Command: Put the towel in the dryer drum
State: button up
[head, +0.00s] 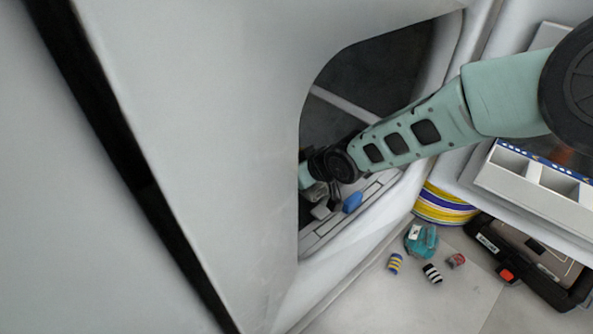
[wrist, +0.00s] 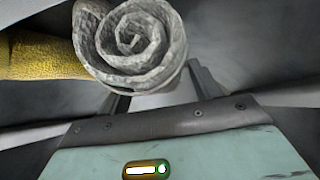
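A grey towel (wrist: 132,42), rolled into a spiral, fills the upper middle of the wrist view. My gripper (wrist: 160,82) has its two dark fingers spread apart. The towel covers the tip of the left finger and lies mostly left of the gap; the right finger shows fully beside it. I cannot tell whether it touches either finger. In the head view my arm reaches through a rounded opening in a pale casing (head: 190,120), into a dark interior (head: 385,75) that may be the dryer drum. The gripper end is partly hidden behind the casing edge.
A blue object (head: 352,202) lies below my wrist. A yellow textured cloth (wrist: 40,48) shows at the left. Outside are a teal object (head: 421,239), small striped items (head: 432,273), a striped round container (head: 445,204), a black case (head: 530,262) and a white compartment box (head: 545,185).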

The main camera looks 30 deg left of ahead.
aim_at(319, 186)
jog(key=shift+o, duration=0.9)
jog(key=shift+r, duration=0.15)
jog(key=shift+r, duration=0.25)
jog(key=p+v, duration=0.4)
jog(key=v, duration=0.7)
jog(key=shift+a+p, duration=0.1)
jog(key=shift+p, duration=0.3)
jog(key=shift+s+d+r, duration=0.1)
jog(key=shift+d+r, duration=0.35)
jog(key=shift+d, duration=0.05)
